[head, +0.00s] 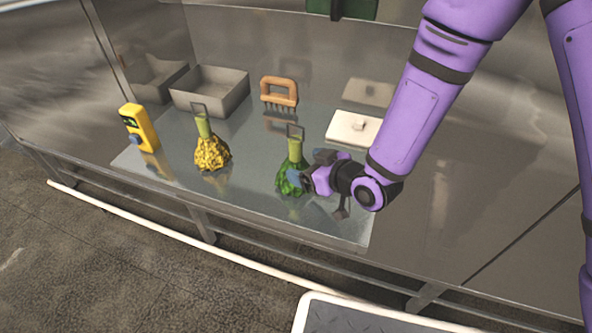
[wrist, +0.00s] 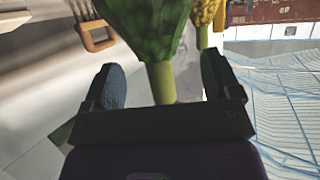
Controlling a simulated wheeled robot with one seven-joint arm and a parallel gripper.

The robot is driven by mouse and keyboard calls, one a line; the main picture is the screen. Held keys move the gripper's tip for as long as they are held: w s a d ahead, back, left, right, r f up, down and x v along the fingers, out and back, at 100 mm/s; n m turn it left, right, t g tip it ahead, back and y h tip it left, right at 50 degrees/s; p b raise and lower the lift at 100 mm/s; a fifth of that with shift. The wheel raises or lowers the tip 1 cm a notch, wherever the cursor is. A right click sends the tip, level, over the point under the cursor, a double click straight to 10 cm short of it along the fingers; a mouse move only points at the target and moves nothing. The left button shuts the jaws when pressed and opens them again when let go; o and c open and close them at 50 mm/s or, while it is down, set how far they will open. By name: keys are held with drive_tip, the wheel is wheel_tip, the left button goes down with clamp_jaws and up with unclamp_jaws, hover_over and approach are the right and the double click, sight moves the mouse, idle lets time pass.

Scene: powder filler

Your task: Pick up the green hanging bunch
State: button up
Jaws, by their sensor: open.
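The green hanging bunch (head: 291,182) stands on the shiny metal surface, with a pale green stem and a wire loop at its top. My gripper (head: 309,167) is at its right side in the head view, jaws open, partly covering it. In the wrist view, which looks upside down, the green bunch (wrist: 150,32) fills the top middle. Its stem (wrist: 162,82) runs down between the two dark blue fingers of my gripper (wrist: 160,85), with a gap on both sides. The jaws are not closed on it.
A yellow bunch (head: 211,155) stands to the left, and a yellow device (head: 138,128) further left. Behind are a metal tray (head: 210,93), a wooden-handled brush (head: 279,92) and a white lidded item (head: 353,128). The front of the metal surface is clear.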

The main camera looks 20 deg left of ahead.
sight(300, 161)
drive_tip(key=shift+w+x, duration=0.25)
drive_tip(key=shift+x, duration=2.05)
drive_tip(key=shift+d+r, duration=0.1)
drive_tip(key=c, duration=1.1)
drive_tip(key=shift+o, duration=0.2)
